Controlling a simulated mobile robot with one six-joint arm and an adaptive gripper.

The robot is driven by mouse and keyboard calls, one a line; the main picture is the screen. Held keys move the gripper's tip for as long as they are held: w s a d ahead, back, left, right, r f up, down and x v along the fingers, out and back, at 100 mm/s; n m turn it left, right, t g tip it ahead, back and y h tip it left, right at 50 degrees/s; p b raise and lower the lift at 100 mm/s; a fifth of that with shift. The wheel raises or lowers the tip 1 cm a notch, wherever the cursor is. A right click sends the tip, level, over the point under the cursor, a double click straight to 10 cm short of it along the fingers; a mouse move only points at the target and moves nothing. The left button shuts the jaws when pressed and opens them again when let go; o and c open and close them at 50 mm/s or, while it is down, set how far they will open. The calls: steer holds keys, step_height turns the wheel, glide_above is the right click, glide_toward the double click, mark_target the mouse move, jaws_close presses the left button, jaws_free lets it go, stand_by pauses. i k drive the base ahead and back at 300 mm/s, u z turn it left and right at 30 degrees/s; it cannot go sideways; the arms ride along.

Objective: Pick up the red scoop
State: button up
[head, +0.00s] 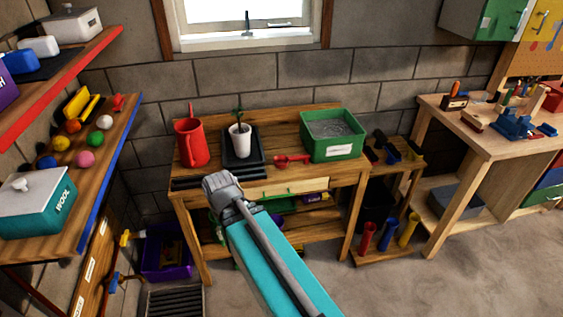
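The red scoop (291,160) lies on the wooden potting bench (275,182), between a black tray (240,161) and a green bin (332,147). Its bowl is at the left and its handle points right, close to the bin. My teal arm with a grey rounded joint rises from the bottom of the head view, in front of the bench. No gripper fingers show, so I cannot see my gripper. Nothing covers the scoop.
A red watering can (191,142) stands at the bench's left, and a white pot with a plant (240,139) stands on the black tray. The green bin holds grey material. A workbench (477,138) is at right; shelves are at left.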

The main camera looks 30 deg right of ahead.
mark_target(280, 162)
steer(key=u, duration=0.55)
steer(key=k, duration=0.85)
steer(key=z, duration=1.2)
steer(key=i, duration=0.55)
steer(key=z, duration=0.05)
